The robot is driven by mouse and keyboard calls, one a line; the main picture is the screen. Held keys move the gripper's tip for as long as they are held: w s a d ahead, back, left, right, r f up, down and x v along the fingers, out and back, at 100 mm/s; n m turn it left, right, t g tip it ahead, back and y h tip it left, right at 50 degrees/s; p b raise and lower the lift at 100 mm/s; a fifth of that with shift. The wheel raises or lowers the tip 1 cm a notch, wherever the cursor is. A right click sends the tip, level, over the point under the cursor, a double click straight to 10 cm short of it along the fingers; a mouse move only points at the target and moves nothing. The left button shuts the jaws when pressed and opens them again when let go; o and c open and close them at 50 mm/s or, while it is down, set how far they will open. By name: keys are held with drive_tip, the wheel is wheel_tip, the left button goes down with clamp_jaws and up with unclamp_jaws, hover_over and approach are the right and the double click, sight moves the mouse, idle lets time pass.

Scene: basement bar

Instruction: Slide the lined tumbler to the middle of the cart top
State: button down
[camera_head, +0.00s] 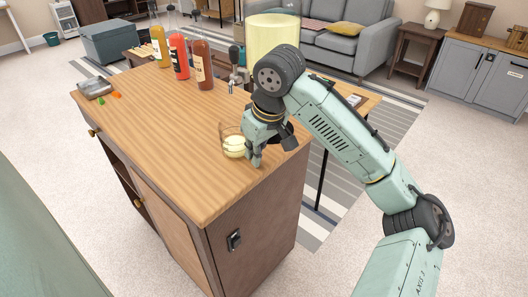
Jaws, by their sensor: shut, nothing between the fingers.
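A clear tumbler (229,135) with something pale yellow low in it stands upright near the right edge of the wooden cart top (165,130). Lines on its wall are too small to make out. My gripper (255,161) points down at the tumbler's right side, its fingertips low near the wood. It is shut with nothing held. It hides part of the tumbler's right side, and I cannot tell whether it touches the glass.
Yellow (159,47), red (179,56) and brown (203,64) bottles stand along the far edge. A pale yellow dispenser (272,33) is behind my arm. A small metal tray (95,88) sits at the far left corner. The middle of the top is clear.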

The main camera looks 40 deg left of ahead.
sight(244, 145)
drive_tip(key=shift+a, duration=0.25)
drive_tip(key=a+p, duration=0.1)
drive_tip(key=a, duration=0.2)
drive_tip(key=shift+w+a+p, duration=0.35)
drive_tip(key=shift+p, duration=0.05)
drive_tip(key=shift+d, duration=0.1)
